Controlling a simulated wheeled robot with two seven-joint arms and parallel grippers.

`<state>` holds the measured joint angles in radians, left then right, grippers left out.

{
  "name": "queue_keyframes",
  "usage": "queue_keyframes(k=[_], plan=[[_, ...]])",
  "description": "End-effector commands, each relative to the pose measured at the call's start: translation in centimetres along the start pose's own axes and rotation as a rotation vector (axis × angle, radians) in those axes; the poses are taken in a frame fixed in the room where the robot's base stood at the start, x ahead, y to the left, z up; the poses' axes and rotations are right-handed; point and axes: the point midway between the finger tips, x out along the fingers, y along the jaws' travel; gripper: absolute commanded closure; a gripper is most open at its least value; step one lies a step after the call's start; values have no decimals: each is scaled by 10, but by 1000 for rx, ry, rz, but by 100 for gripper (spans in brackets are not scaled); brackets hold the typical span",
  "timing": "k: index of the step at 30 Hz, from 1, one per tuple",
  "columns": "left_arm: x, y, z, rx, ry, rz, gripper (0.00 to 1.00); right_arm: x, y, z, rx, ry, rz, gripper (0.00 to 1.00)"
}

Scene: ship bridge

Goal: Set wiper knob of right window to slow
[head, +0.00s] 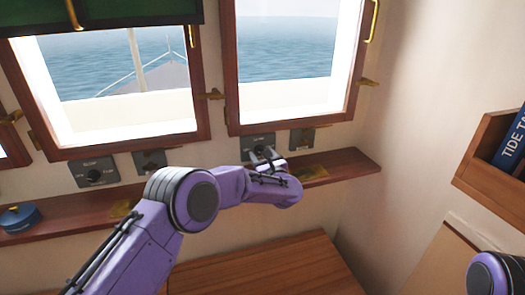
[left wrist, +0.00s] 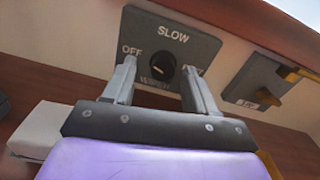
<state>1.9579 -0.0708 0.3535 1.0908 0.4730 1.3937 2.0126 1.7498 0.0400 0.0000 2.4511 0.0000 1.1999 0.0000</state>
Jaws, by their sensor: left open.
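The right window's wiper knob (left wrist: 159,70) is a round black knob on a dark grey plate (left wrist: 176,37) marked OFF at left, SLOW at top and a partly covered word at right. A small pale mark shows on the knob, but I cannot tell clearly where it points. In the head view the plate (head: 257,140) sits under the right window (head: 288,60), with its knob hidden by my gripper. My left gripper (head: 264,156) is open, its fingers (left wrist: 159,66) on either side of the knob in the left wrist view. I cannot tell whether they touch it. My right gripper is out of view.
A second plate with a brass switch (left wrist: 285,80) is to the right. A wooden shelf (head: 345,165) runs below the plates. Another wiper plate (head: 94,172) is under the left window. A blue round object (head: 18,217) sits on the shelf. A book rack (head: 484,160) is at right.

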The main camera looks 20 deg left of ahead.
Motion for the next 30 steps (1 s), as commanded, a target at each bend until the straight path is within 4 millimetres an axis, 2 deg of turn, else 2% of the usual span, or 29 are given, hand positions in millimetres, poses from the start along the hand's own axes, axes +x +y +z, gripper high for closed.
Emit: queue_keyframes(k=[4,12,17,18,30], plan=[[12,-2,-1,2,2,-2,43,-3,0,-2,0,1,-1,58],[14,-3,-2,3,2,-5,43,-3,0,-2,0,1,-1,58],[14,-2,-2,3,2,-5,95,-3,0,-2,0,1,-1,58],[14,-2,-2,3,2,-5,99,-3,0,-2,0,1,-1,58],[14,-2,-4,58,0,-5,99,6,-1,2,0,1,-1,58]])
